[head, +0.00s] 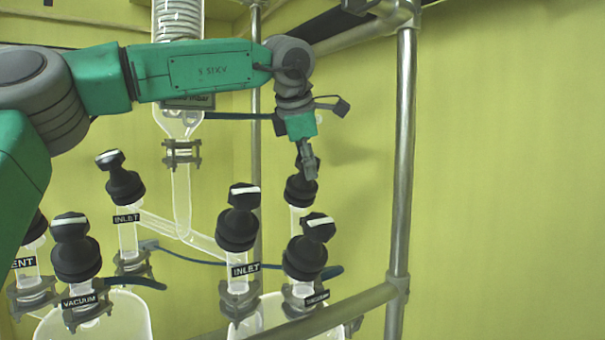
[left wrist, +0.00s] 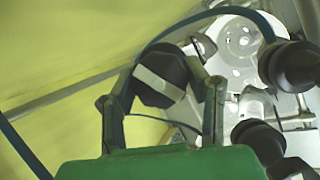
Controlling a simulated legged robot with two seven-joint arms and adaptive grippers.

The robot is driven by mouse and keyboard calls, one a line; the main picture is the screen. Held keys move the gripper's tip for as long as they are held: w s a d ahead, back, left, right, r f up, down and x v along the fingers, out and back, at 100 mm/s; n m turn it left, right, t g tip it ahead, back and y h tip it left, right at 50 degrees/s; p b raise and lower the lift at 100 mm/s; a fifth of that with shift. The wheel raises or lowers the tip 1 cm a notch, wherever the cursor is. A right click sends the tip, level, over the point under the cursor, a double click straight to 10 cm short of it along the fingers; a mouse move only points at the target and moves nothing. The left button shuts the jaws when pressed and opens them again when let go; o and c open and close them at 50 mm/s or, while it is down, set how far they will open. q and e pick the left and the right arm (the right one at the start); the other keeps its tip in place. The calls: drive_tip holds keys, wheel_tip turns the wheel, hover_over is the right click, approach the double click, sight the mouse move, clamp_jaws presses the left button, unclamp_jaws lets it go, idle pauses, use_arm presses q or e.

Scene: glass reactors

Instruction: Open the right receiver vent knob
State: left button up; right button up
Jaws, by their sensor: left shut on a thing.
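The right receiver vent knob (head: 299,192) is a black knob on a clear glass neck at the back of the right receiver; I take it as the vent by its place, as no label on it shows. My left gripper (head: 309,167) reaches down onto its top from above. In the left wrist view the knob (left wrist: 160,78), with a white bar across its top, sits between the two fingers of my left gripper (left wrist: 163,100), which is shut on it. The fingers partly hide the knob in the head view. My right gripper is not in view.
The right vacuum knob (head: 304,258) stands just in front, and the right inlet knob (head: 238,217) to the left. A metal post (head: 402,160) rises to the right. The left inlet (head: 124,186) and left vacuum (head: 75,248) knobs stand further left. A yellow wall is behind.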

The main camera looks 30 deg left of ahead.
use_arm(q)
drive_tip(key=n, duration=0.1)
drive_tip(key=n+b, duration=0.1)
drive_tip(key=n+t+y+b, duration=0.1)
drive_tip(key=shift+d+r+n, duration=0.2)
drive_tip(key=shift+r+n, duration=0.05)
drive_tip(key=shift+n, duration=0.05)
drive_tip(key=n+y+b, duration=0.1)
drive_tip(key=n+b, duration=0.1)
drive_tip(key=n, duration=0.1)
drive_tip(key=shift+n, duration=0.4)
drive_tip(key=n+y+b, duration=0.1)
drive_tip(key=n+b, duration=0.1)
drive_tip(key=n, duration=0.1)
drive_tip(key=n+y+b, duration=0.2)
drive_tip(key=n, duration=0.2)
drive_tip(key=n+g+y+b, duration=0.1)
drive_tip(key=n, duration=0.3)
drive_tip(key=shift+a+b, duration=0.1)
drive_tip(key=shift+b, duration=0.3)
drive_tip(key=n+g+y, duration=0.1)
drive_tip(key=n, duration=0.2)
drive_tip(key=shift+b, duration=0.35)
drive_tip(key=n, duration=0.2)
drive_tip(key=shift+n+g, duration=0.3)
drive_tip(key=shift+g, duration=0.1)
drive_tip(key=shift+n+g+y, duration=0.3)
drive_tip(key=shift+n+g, duration=0.3)
drive_tip(key=shift+n, duration=0.8)
